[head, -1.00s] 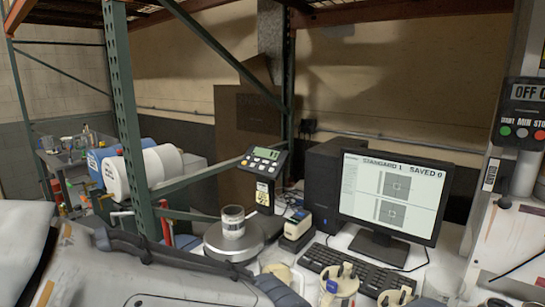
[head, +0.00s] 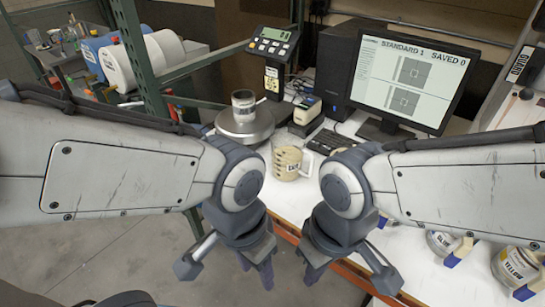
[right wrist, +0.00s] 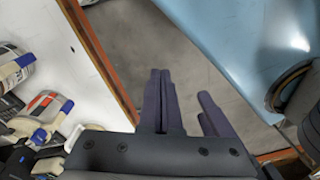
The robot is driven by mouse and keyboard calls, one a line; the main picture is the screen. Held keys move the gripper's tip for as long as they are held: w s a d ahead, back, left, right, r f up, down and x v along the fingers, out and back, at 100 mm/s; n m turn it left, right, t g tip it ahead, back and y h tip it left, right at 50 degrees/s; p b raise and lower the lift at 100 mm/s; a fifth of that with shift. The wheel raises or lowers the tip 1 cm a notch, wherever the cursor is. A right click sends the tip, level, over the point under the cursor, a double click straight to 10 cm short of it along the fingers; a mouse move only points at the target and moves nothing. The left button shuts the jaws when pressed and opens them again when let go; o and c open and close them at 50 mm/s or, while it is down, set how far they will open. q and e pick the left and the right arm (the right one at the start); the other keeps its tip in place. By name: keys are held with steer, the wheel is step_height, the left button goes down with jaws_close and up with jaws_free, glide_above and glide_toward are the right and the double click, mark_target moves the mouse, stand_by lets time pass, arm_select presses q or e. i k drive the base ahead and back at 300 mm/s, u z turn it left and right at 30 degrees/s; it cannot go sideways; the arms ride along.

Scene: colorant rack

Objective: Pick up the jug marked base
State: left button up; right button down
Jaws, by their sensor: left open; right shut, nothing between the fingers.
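A clear jug with cream-coloured contents, a handle and a dark-lettered label (head: 287,163) stands upright on the white table in the head view, between my two arms. The label is small but appears to read BASE. My left gripper (head: 258,275) is open and empty, pointing down in front of the table edge, nearer to me than the jug. My right gripper (head: 313,273) is shut and empty just to its right, also apart from the jug. In the right wrist view its fingers (right wrist: 160,100) lie together over the grey floor.
A scale (head: 244,128) carrying a can (head: 243,105) stands behind the jug, with a monitor (head: 408,82) and keyboard (head: 330,142) behind right. A jug marked YELLOW (head: 517,267) and others stand at the right. The white table (head: 285,200) is bare in front of the jug.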

mark_target(287, 144)
steer(key=k, duration=1.15)
steer(key=u, duration=0.65)
steer(key=i, duration=1.35)
steer(key=z, duration=0.6)
